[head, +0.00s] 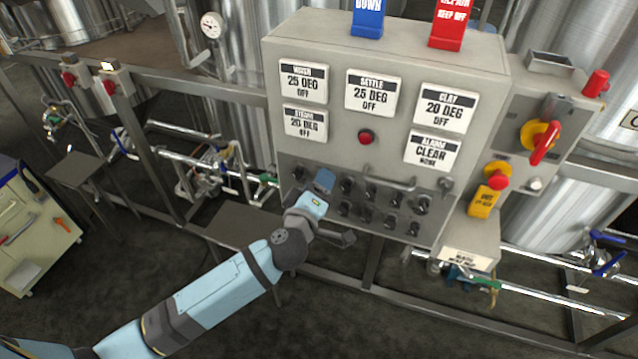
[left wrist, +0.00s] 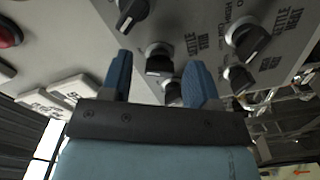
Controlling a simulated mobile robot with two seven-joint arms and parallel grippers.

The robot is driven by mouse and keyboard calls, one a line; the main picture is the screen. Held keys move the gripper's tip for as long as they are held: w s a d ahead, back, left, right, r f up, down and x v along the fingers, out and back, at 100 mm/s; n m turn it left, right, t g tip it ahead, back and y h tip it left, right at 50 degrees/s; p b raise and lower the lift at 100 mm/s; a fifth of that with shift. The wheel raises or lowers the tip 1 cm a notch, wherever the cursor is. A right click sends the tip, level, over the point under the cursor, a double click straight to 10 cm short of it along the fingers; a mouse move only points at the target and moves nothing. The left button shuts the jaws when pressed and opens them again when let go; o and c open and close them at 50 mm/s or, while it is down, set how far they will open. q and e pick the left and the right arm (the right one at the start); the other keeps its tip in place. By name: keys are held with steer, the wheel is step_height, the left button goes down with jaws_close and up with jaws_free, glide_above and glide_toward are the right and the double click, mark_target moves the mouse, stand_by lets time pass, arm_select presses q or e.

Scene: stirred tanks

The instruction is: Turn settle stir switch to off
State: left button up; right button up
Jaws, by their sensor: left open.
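A grey control panel (head: 300,150) carries rows of black rotary switches (head: 370,192) on its lower part. My left gripper (head: 324,182) is at the left part of these rows and hides some switches. In the left wrist view my left gripper (left wrist: 160,82) is open, with blue fingers on either side of a black switch (left wrist: 159,60). The fingers look apart from it. A label beside it seems to read settle stir, but it is small and tilted. The settle display (head: 372,93) reads 25 deg, off. My right gripper is not in view.
Other switches (left wrist: 247,40) sit close around the fingers. A metal handle (head: 390,184) crosses the upper switch row. A red button (head: 367,137) is above. A yellow box with a red stop button (head: 496,175) is at the right. Pipes and a rail run below the panel.

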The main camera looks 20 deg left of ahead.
arm_select(q)
steer(key=shift+w, duration=0.35)
steer(key=c, duration=0.9)
